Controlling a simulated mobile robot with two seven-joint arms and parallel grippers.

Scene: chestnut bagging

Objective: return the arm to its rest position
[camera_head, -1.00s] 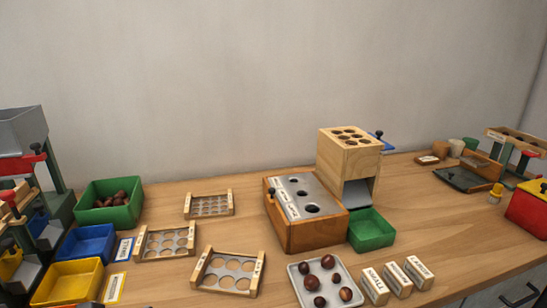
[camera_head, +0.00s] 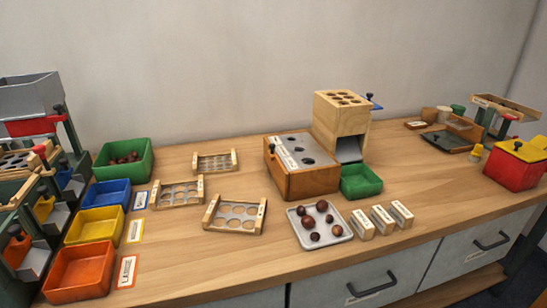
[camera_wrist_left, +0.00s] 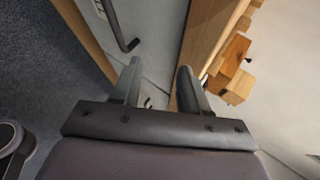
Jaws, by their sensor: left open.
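My left gripper (camera_wrist_left: 158,85) shows in the left wrist view with its two fingers apart and nothing between them. It is beside the front of the workbench, whose drawer front and wooden edge (camera_wrist_left: 208,40) lie beyond the fingers. Neither gripper shows in the head view, and my right gripper is in no view.
The workbench (camera_head: 190,265) holds a grey tray (camera_head: 341,238) of chestnuts, green (camera_head: 125,173), blue (camera_head: 112,196), yellow (camera_head: 96,238) and orange (camera_head: 78,285) bins, sizing plates (camera_head: 235,228), a wooden box (camera_head: 302,183) and a tower (camera_head: 340,105). Drawers (camera_head: 368,285) line its front.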

